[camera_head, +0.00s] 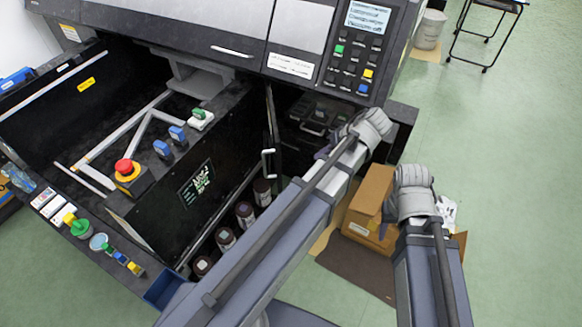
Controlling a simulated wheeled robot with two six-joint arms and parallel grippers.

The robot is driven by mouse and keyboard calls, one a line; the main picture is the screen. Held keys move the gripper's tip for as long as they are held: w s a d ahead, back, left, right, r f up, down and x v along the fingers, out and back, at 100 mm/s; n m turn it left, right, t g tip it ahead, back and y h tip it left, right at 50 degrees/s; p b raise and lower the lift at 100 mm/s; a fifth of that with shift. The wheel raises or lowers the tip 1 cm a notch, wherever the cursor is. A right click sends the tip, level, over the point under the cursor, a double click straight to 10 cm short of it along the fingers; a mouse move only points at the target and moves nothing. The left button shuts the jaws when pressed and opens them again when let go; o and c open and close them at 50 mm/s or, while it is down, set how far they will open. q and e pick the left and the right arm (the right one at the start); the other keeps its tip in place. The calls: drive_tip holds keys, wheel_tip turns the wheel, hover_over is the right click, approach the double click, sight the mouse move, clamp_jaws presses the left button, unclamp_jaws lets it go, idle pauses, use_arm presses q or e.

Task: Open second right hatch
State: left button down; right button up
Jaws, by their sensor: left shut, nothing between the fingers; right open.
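The large printing machine (105,115) fills the left and middle, with a dark open bay in its front right. A thin dark panel (270,115) stands edge-on there, with a white handle (268,163) near its lower end. Right of it is a dark recess with a black handle-like part (313,128); I cannot tell which hatch this belongs to. My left gripper (370,127) is shut and empty at the machine's right corner, just right of this recess. My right gripper (413,180) is open and empty, further right above the boxes. My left arm hides part of the lower bay.
Several dark ink bottles (245,213) stand in a row low in the bay. A control panel (355,50) overhangs the recess. A cardboard box (369,205) stands on the floor between my arms. Green floor (500,130) is free at right; a wheeled table stands beyond.

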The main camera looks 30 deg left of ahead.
use_arm(q)
drive_tip(key=a+f+n+b, duration=0.1)
drive_tip(key=a+f+b, duration=0.7)
drive_tip(key=a, duration=0.3)
drive_tip(key=shift+f+y+b, duration=0.3)
drive_tip(key=shift+f, duration=0.2)
use_arm(e)
wheel_tip(320, 180, down, 10)
drive_tip(key=shift+w+r, duration=0.2)
use_arm(q)
drive_tip(key=shift+s, duration=0.1)
